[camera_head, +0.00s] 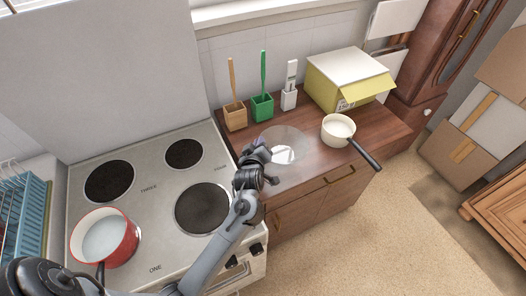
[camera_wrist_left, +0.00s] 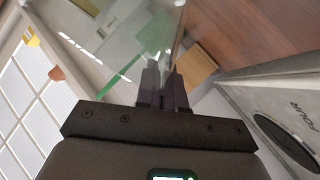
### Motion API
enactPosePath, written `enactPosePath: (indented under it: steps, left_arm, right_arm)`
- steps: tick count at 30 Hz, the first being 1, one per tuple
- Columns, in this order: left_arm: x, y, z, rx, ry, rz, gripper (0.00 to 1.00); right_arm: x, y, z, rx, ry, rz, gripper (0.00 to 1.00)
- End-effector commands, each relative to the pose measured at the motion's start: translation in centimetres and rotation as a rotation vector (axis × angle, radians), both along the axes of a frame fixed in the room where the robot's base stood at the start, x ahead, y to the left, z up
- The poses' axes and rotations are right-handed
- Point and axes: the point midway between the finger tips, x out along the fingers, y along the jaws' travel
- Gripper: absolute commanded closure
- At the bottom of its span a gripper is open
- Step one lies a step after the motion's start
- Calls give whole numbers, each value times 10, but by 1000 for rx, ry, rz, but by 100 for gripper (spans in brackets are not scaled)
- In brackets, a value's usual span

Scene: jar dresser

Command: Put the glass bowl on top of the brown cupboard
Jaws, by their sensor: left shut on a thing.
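The glass bowl (camera_head: 288,143) is clear and shows over the top of the brown cupboard (camera_head: 310,178) in the head view. My left gripper (camera_head: 262,158) is at the bowl's left edge and is shut on it. In the left wrist view the fingers (camera_wrist_left: 163,80) are together, with the clear glass of the bowl (camera_wrist_left: 155,35) faintly visible beyond them. I cannot tell whether the bowl touches the cupboard top. My right gripper is not in view.
A white saucepan (camera_head: 338,131) stands right of the bowl, its dark handle past the front edge. A yellow box (camera_head: 345,77) and wooden (camera_head: 235,116) and green (camera_head: 262,107) holders stand behind. The stove (camera_head: 150,215) with a red pot (camera_head: 104,236) is at left.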

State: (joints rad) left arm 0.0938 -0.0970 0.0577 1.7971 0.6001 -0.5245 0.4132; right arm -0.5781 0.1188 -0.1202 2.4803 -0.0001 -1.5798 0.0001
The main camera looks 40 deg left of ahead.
Motion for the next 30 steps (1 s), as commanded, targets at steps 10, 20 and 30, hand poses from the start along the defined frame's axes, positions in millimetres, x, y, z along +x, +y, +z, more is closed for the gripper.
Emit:
enactPosePath:
  steps: [10, 20, 30]
  left_arm:
    - [0, 0, -36, -1, -2, -1, 100]
    - [0, 0, -37, -1, -3, 0, 100]
    - [0, 0, -40, -1, -1, 0, 66]
  right_arm:
    - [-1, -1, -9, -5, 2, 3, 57]
    - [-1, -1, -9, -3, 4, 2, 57]
    - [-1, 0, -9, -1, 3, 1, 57]
